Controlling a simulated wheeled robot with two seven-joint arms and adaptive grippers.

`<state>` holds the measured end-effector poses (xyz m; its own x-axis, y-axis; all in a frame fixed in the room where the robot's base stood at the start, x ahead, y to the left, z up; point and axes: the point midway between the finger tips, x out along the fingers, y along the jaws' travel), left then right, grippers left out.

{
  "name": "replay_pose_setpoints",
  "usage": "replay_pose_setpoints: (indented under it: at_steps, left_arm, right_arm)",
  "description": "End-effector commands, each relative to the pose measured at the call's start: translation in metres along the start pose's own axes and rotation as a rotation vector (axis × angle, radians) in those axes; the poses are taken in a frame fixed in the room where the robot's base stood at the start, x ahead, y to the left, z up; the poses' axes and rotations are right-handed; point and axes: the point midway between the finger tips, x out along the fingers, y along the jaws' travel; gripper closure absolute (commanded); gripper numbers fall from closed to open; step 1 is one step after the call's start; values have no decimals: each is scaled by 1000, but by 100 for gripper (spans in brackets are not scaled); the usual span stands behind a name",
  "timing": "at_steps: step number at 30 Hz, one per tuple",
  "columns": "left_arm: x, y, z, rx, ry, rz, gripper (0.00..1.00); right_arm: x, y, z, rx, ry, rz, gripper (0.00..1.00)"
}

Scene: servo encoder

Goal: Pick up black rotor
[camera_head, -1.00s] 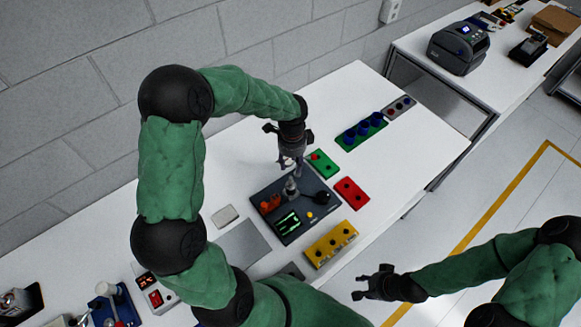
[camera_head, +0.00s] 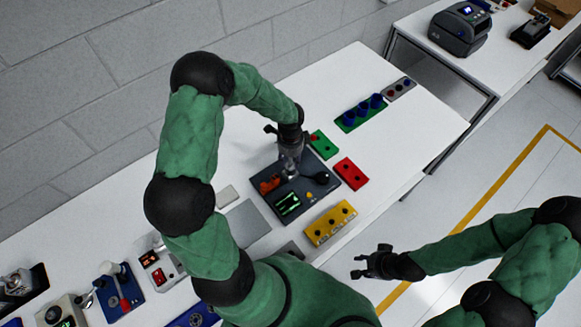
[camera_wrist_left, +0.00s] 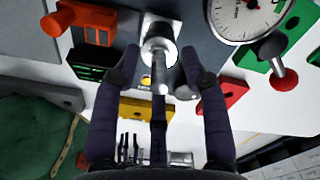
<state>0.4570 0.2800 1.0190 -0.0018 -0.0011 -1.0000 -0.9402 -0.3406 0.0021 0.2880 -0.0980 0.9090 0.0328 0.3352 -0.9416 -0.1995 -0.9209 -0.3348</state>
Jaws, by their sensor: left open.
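My left gripper (camera_head: 290,163) is over the dark fixture board (camera_head: 316,198). In the left wrist view, the left gripper's open fingers (camera_wrist_left: 165,83) lie on either side of a silver upright spindle (camera_wrist_left: 157,48) on the board. I cannot tell whether the fingers touch it. No part is clearly recognisable as the black rotor. The yellow block (camera_head: 326,231) carries several dark round spots, which may be parts or holes. My right gripper (camera_head: 366,264) is open and empty, out over the floor beyond the table edge.
The board carries an orange part (camera_wrist_left: 85,18), a green-lit display (camera_wrist_left: 92,63) and a dial gauge (camera_wrist_left: 243,16). A green block (camera_head: 323,145) and a red block (camera_head: 351,174) lie close by. A green tray (camera_head: 347,127) holds blue cylinders.

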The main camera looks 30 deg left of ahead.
Motion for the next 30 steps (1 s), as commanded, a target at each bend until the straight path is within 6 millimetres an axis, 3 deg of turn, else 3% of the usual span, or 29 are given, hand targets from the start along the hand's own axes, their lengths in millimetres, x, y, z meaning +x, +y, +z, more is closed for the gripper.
replay_pose_setpoints:
  at_steps: [8, 13, 25, 30]
  left_arm:
    - [7, 0, 0, -1, 1, -1, 56]
    - [7, 0, 0, -1, 1, 0, 100]
    - [3, -1, 0, -1, 1, -3, 100]
    - [-14, -2, 0, -2, 1, -7, 100]
  right_arm:
    - [0, 0, 0, 0, 0, 0, 60]
    - [0, 0, 0, 0, 0, 0, 60]
    - [0, 0, 0, 0, 0, 0, 60]
    - [2, 0, 0, 0, 0, 0, 60]
